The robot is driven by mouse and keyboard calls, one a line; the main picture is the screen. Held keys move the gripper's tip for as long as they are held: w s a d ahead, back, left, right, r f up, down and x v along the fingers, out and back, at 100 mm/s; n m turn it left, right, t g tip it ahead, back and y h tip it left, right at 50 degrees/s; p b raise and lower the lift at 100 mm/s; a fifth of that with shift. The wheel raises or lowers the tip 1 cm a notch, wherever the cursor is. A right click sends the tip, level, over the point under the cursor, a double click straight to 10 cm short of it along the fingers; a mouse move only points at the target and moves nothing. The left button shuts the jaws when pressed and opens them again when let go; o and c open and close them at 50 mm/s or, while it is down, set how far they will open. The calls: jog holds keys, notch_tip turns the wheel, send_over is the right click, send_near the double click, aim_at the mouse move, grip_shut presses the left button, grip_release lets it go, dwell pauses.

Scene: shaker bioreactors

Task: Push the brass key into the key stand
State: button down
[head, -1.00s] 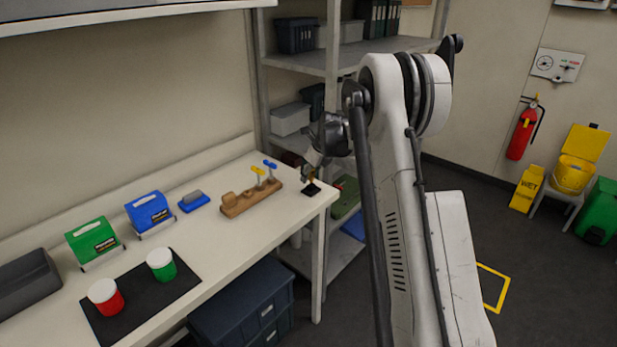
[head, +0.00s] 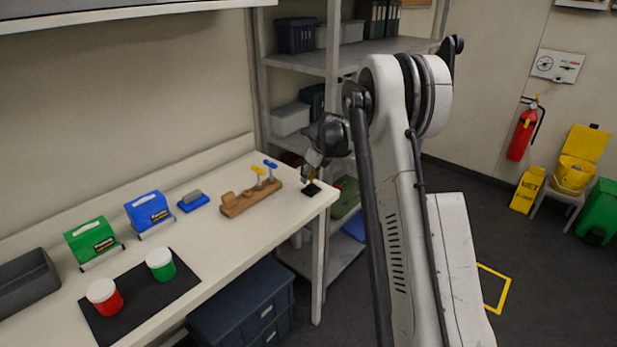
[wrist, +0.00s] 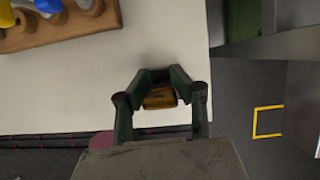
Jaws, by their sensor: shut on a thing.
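The brass key (wrist: 160,98) shows as a yellow-brown block between the fingertips of my gripper (wrist: 158,88) in the wrist view. The gripper is shut on it. In the head view my gripper (head: 311,172) points down at the right end of the white bench, directly above a small black base (head: 311,190), which looks like the key stand. The key is upright over or in the stand. The fingers hide the contact, so I cannot tell how deep it sits. In the wrist view the stand is hidden behind the key and fingers.
A wooden holder (head: 236,206) with a yellow-topped and a blue-topped piece stands left of the stand. Farther left are a blue box (head: 150,213), a green box (head: 92,241) and two jars on a black mat (head: 133,318). The bench's right edge is close to my gripper.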

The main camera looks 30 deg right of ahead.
jog(key=shift+f+b, duration=0.8)
dwell(0.9)
